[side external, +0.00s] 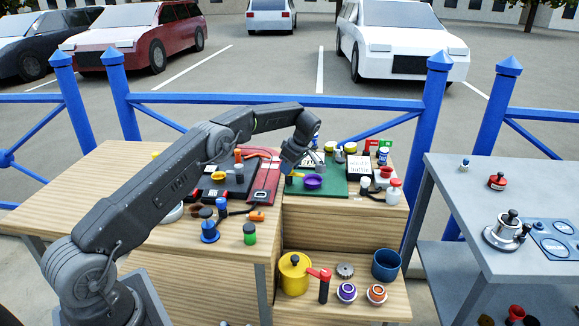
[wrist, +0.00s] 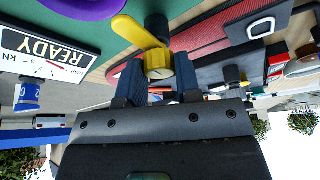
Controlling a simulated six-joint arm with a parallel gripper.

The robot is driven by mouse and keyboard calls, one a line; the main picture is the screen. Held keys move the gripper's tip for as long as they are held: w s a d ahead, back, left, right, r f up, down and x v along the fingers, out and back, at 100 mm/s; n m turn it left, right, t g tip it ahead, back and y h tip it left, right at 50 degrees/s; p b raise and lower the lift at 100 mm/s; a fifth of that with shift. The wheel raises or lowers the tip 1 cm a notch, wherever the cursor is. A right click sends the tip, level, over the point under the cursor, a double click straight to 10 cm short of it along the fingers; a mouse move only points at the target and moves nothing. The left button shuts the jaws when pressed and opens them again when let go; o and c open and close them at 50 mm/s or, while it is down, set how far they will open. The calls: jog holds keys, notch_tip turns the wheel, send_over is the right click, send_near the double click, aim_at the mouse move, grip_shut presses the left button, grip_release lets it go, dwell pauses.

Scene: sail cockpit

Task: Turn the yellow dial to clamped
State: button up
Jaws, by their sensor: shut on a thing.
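The fingers partly cover the dial's lower part. I see no clamped mark that I can read.
A sign reading READY (wrist: 48,53) with a kN scale stands close by. A purple bowl (side external: 313,182) is on the green board. The red board (side external: 264,184) lies to the left. On the lower shelf are a yellow pot (side external: 294,275) and a blue cup (side external: 386,265).

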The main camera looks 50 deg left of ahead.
jog(key=shift+n+g, duration=0.3)
jog(key=shift+n, duration=0.4)
jog(key=o, duration=0.9)
notch_tip(320, 180, up, 4)
jog(key=shift+r, duration=0.2)
jog(key=s+a+r, duration=0.6)
jog(key=s+a, duration=0.1)
jog(key=s, duration=0.2)
jog(key=shift+a+r, duration=0.3)
